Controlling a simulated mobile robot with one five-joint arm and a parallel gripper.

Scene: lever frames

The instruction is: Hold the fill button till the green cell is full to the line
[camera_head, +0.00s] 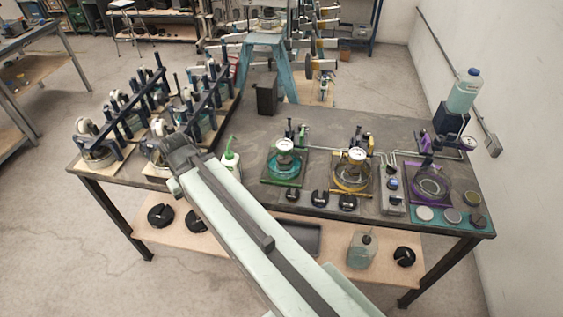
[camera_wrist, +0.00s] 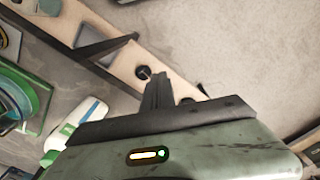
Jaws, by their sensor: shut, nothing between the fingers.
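The green cell (camera_head: 283,168) is a round glass vessel with teal liquid, a dial on top and a green base, on the table left of the yellow cell. Its level line is too small to read. Part of a green-framed cell shows at the left edge of the wrist view (camera_wrist: 18,98). A small grey panel with round knobs or buttons (camera_head: 393,198) stands right of the yellow cell; I cannot tell which one is the fill button. My gripper (camera_wrist: 157,78) is shut and empty, apart from the cell. In the head view my arm hides the fingers.
A white bottle with a green spout (camera_head: 231,160) stands between my arm and the green cell. The yellow cell (camera_head: 352,178) and purple cell (camera_head: 430,187) are to the right. Racks of instruments (camera_head: 125,118) crowd the table's left. Black discs (camera_head: 160,216) lie on the lower shelf.

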